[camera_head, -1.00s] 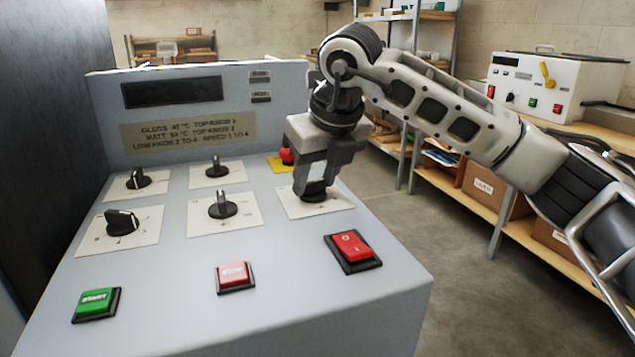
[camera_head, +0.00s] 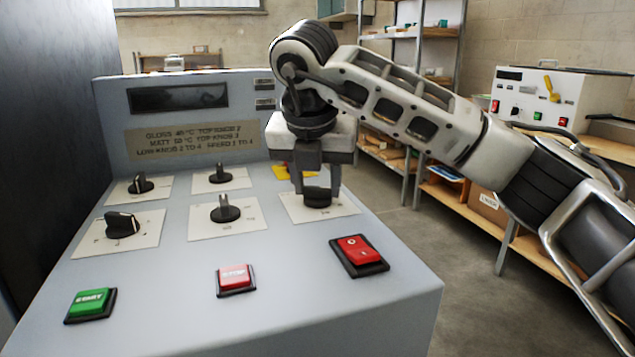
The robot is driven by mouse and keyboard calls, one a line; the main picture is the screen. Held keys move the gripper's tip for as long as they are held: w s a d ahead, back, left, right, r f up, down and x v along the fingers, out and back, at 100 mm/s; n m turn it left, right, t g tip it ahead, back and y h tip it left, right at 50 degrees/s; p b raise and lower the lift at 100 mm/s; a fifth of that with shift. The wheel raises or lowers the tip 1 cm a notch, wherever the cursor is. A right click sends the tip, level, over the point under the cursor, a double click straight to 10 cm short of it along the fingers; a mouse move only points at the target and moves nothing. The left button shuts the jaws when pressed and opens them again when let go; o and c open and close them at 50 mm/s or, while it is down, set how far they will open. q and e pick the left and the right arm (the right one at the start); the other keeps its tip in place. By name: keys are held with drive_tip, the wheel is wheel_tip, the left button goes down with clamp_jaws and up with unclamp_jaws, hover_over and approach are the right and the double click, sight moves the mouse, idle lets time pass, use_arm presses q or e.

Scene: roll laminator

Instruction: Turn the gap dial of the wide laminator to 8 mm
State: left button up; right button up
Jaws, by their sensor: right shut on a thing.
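The wide laminator's grey panel (camera_head: 290,290) fills the foreground. My right gripper (camera_head: 316,192) points down over the rightmost dial and is shut on that black dial (camera_head: 317,199), which sits on a white scale plate (camera_head: 345,207). The fingers and wrist hide most of the dial and its pointer, and the scale marks are too small to read. Other black knobs stand on white plates: back left (camera_head: 141,184), back middle (camera_head: 220,174), front left (camera_head: 122,225) and front middle (camera_head: 225,210). I cannot tell from the picture which knob carries the gap label. My left gripper is not in view.
A green START button (camera_head: 90,304), a pink-red STOP button (camera_head: 236,279) and a red rocker switch (camera_head: 359,254) line the panel's front. An emergency stop on a yellow plate (camera_head: 281,172) is mostly hidden behind my gripper. A smaller white laminator (camera_head: 535,97) stands on a bench at right.

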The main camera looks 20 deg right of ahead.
drive_tip(key=shift+r, duration=0.1)
idle(0.4)
drive_tip(key=o, duration=1)
drive_tip(key=p+v, duration=0.2)
drive_tip(key=v, duration=1.3)
drive_tip(key=shift+a+r, duration=0.15)
drive_tip(key=shift+r, duration=0.25)
drive_tip(key=shift+s, duration=0.1)
